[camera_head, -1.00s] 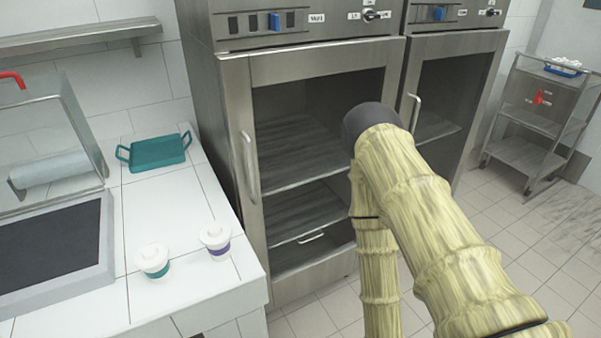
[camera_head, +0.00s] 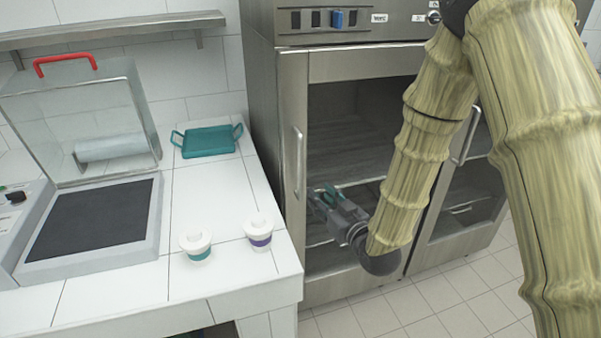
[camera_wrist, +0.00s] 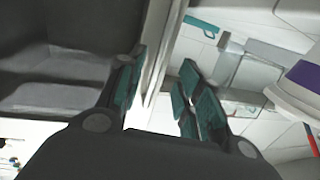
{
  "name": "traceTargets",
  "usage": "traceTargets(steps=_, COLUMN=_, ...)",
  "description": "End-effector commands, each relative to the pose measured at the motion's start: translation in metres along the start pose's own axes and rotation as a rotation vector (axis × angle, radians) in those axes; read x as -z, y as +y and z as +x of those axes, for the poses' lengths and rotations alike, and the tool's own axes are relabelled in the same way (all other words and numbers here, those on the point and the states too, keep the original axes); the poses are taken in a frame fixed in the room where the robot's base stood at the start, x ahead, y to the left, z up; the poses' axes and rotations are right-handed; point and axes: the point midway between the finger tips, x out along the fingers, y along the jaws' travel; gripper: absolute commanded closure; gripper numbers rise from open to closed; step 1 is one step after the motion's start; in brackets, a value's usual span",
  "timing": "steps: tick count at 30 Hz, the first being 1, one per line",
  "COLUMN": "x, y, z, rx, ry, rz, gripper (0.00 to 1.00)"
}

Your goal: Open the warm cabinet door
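The nearer steel cabinet (camera_head: 292,75) has a framed glass door (camera_head: 345,66) that looks shut. Its vertical bar handle (camera_head: 298,163) is on the door's left side. I cannot read the label well enough to confirm that this is the warm cabinet. My gripper (camera_head: 322,197) is in front of the lower door, close to the handle's lower end and to its right. In the wrist view my gripper (camera_wrist: 157,90) has its teal-padded fingers spread apart. A pale upright strip shows between and beyond them; I cannot tell whether it is the handle or the door edge. No grip on the handle shows.
A tiled counter (camera_head: 225,280) stands left of the cabinet, with a purple-banded cup (camera_head: 259,232), a teal-banded cup (camera_head: 196,245) and a teal tray (camera_head: 208,141). A second cabinet with its own handle (camera_head: 466,138) stands to the right. Open floor (camera_head: 400,310) lies in front.

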Motion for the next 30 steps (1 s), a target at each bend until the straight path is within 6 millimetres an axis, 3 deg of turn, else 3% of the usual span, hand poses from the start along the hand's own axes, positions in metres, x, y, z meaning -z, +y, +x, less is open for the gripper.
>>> traceTargets(steps=5, x=0.018, y=-0.003, z=0.009, rx=0.015, ry=0.045, rz=-0.012, gripper=0.65)
traceTargets(steps=21, x=0.022, y=-0.004, z=0.087, rx=0.013, ry=0.043, rz=-0.011, gripper=0.65)
traceTargets(steps=30, x=0.021, y=-0.004, z=0.111, rx=0.013, ry=0.042, rz=-0.011, gripper=0.65)
